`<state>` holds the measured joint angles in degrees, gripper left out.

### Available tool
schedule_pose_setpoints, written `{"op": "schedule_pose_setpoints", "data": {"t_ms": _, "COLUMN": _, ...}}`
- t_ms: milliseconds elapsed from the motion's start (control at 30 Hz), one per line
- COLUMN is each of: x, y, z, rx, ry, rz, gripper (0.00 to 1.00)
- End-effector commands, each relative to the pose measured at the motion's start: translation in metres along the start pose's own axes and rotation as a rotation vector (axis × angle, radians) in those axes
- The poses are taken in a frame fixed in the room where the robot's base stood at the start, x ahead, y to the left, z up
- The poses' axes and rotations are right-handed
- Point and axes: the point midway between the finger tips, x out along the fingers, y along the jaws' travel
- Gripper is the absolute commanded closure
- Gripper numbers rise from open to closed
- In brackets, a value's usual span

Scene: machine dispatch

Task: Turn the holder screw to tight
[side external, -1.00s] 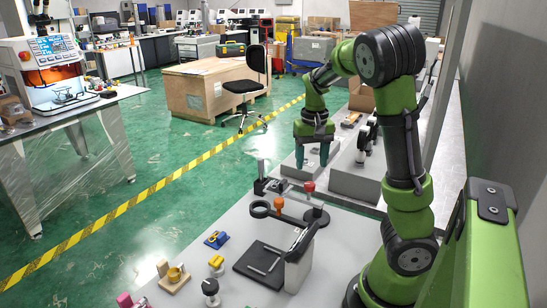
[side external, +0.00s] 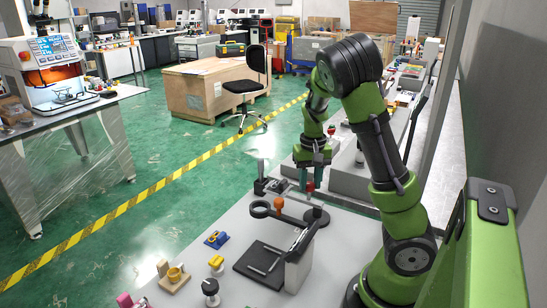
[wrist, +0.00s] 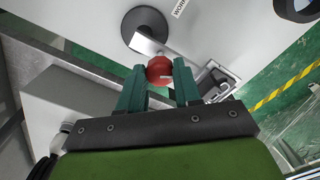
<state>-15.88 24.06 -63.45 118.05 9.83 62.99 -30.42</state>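The holder screw shows as a round red knob (wrist: 160,70) in the wrist view. In the side view the red knob (side external: 309,187) is partly covered by my fingers. It sits near the dark round base (side external: 316,216) of the holder, which also shows in the wrist view (wrist: 145,30). My gripper (side external: 311,184) points down over the knob, with one green finger on each side of it. In the wrist view my gripper (wrist: 159,68) has the knob between its fingertips, with little or no gap. Whether the fingers press on it cannot be told.
Nearer are a black plate (side external: 262,262), a blue and yellow part (side external: 216,239) and small parts.

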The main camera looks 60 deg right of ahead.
Motion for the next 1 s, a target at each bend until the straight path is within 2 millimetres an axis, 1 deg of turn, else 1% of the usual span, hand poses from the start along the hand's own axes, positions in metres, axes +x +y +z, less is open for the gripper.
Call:
{"op": "schedule_pose_setpoints", "data": {"t_ms": 33, "x": -0.0002, "y": -0.0001, "z": -0.0001, "rx": 0.0, "ry": 0.0, "rz": 0.0, "gripper": 0.81}}
{"op": "schedule_pose_setpoints", "data": {"t_ms": 133, "x": -0.0003, "y": -0.0001, "z": -0.0001, "rx": 0.0, "ry": 0.0, "rz": 0.0, "gripper": 0.96}}
{"op": "schedule_pose_setpoints", "data": {"t_ms": 167, "x": -0.0003, "y": -0.0001, "z": -0.0001, "rx": 0.0, "ry": 0.0, "rz": 0.0, "gripper": 0.97}}
{"op": "schedule_pose_setpoints", "data": {"t_ms": 267, "x": -0.0004, "y": 0.0, "z": -0.0002, "rx": 0.018, "ry": 0.0, "rz": -0.001, "gripper": 0.97}}
{"op": "schedule_pose_setpoints", "data": {"t_ms": 333, "x": -0.0004, "y": 0.0001, "z": -0.0002, "rx": 0.061, "ry": 0.0, "rz": 0.0, "gripper": 0.97}}
{"op": "schedule_pose_setpoints", "data": {"t_ms": 500, "x": -0.0006, "y": 0.0, "z": -0.0003, "rx": 0.223, "ry": 0.0, "rz": -0.002, "gripper": 0.97}}
{"op": "schedule_pose_setpoints", "data": {"t_ms": 633, "x": -0.0004, "y": -0.0004, "z": -0.0001, "rx": 0.315, "ry": -0.001, "rz": -0.001, "gripper": 0.97}}
{"op": "schedule_pose_setpoints", "data": {"t_ms": 767, "x": -0.0004, "y": -0.0003, "z": -0.0001, "rx": 0.352, "ry": -0.001, "rz": 0.0, "gripper": 0.97}}
{"op": "schedule_pose_setpoints", "data": {"t_ms": 1000, "x": -0.0004, "y": -0.0003, "z": -0.0001, "rx": 0.352, "ry": 0.0, "rz": -0.001, "gripper": 0.97}}
